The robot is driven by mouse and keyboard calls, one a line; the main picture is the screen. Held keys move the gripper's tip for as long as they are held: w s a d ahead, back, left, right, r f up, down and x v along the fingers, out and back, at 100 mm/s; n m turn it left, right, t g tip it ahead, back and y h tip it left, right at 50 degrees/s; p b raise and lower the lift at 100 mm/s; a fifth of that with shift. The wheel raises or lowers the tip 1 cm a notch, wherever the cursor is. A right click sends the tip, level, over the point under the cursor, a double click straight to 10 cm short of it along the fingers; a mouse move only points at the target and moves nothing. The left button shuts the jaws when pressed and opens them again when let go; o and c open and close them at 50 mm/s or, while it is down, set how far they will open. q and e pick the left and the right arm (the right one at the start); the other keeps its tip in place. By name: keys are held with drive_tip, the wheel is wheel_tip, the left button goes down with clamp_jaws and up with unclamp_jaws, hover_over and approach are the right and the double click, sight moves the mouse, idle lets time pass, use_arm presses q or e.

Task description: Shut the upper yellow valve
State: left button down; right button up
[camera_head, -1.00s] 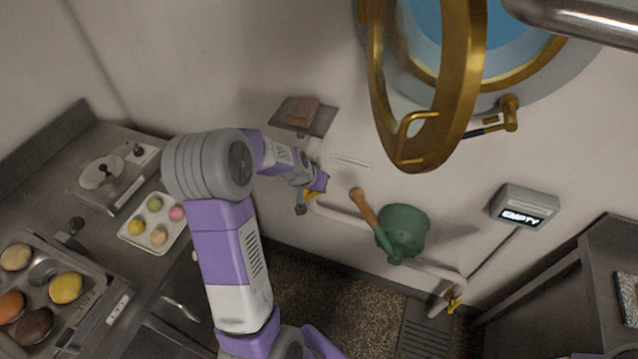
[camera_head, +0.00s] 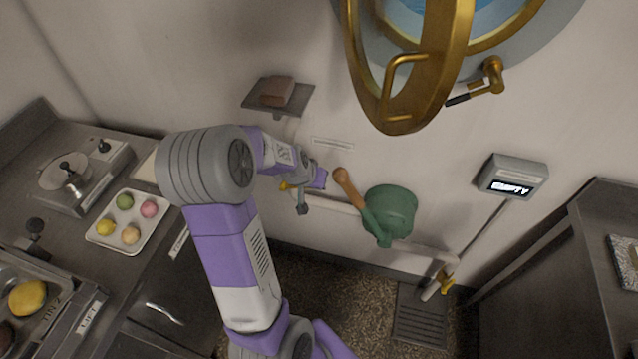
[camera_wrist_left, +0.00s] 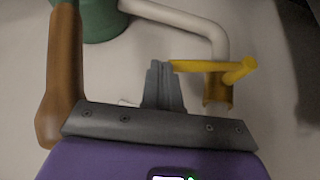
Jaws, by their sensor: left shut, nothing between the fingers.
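The upper yellow valve (camera_head: 288,186) is on the white pipe at the wall, left of the green pump (camera_head: 392,212). Most of it is hidden behind my left arm in the head view. In the left wrist view its yellow lever (camera_wrist_left: 200,66) lies across the pipe, nearly level in that picture. My left gripper (camera_head: 303,206) is at the valve; in the left wrist view its fingers (camera_wrist_left: 160,72) are shut and empty, right at the lever's free end. I cannot tell whether they touch it. My right gripper is not in view.
The pump's brown handle (camera_head: 353,190) stands close to my gripper and in the left wrist view (camera_wrist_left: 62,80). A second yellow valve (camera_head: 446,283) is low on the right. The brass porthole (camera_head: 400,110) hangs open above. A counter with a macaron tray (camera_head: 150,238) is left.

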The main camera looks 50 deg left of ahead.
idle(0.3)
use_arm(q)
drive_tip(key=s+d+r+p, duration=0.2)
drive_tip(key=d+r+p, duration=0.5)
drive_tip(key=r+p, duration=0.3)
drive_tip(key=shift+p, duration=1.8)
drive_tip(key=shift+s, duration=0.1)
